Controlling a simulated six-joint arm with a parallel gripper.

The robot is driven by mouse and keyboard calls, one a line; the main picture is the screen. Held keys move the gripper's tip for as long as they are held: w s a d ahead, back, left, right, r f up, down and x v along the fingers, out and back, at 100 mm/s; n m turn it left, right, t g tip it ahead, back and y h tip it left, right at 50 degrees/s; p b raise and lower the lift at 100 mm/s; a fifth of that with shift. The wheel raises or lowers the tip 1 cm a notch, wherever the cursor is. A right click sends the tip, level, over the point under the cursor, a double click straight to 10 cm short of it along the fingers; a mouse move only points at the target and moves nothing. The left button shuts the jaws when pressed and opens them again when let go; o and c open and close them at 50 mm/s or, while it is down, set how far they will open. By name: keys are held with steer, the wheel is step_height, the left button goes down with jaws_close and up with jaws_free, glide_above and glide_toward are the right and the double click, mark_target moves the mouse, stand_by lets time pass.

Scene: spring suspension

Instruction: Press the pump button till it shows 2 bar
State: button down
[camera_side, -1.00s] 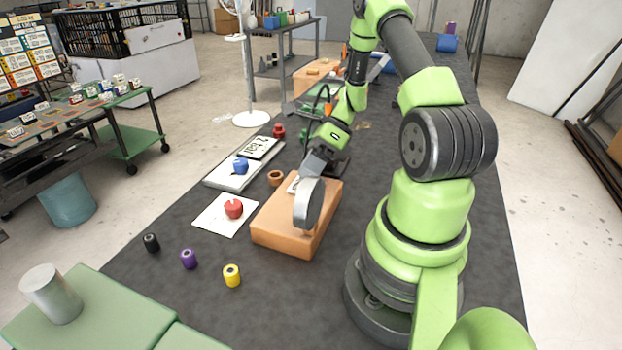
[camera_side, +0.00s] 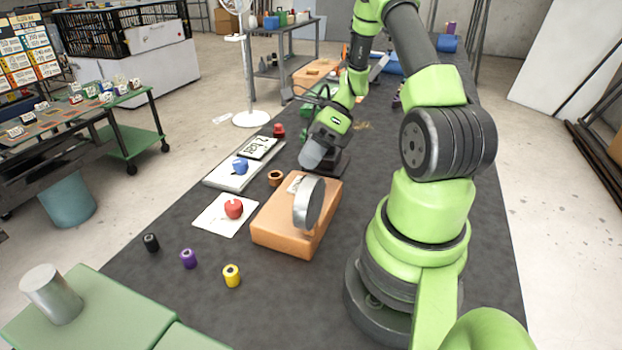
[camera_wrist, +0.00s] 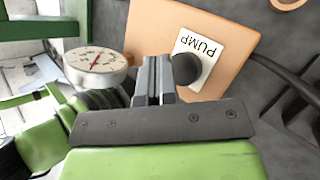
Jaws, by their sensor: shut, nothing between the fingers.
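The orange pump block (camera_side: 283,231) stands on the dark bench, with a round grey gauge (camera_side: 304,206) upright on it. In the wrist view, the gauge's white dial (camera_wrist: 97,59) has a red needle, but its numbers are too small to read. A white PUMP label (camera_wrist: 200,50) lies on the block beside a dark round button (camera_wrist: 188,68), which my fingers partly hide.
A red knob (camera_side: 233,208) on a white plate and a blue knob (camera_side: 240,166) on a white board stand left of the block. Black, purple and yellow (camera_side: 232,275) cylinders stand in front. A brown ring (camera_side: 275,178) lies close to the block. A dark hose (camera_wrist: 280,72) runs beside it.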

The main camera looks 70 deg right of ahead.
steer(key=shift+r, duration=2.15)
steer(key=s+a+r+n+t+h, duration=0.1)
steer(key=s+a+r+n+h, duration=0.2)
steer(key=a+r+n, duration=0.5)
steer(key=s+a+r+n+t+h, duration=0.2)
steer(key=a+r+n, duration=0.7)
steer(key=n, duration=1)
steer(key=shift+s+a+n+h, duration=0.35)
steer(key=shift+s+h, duration=0.35)
steer(key=shift+s, duration=0.25)
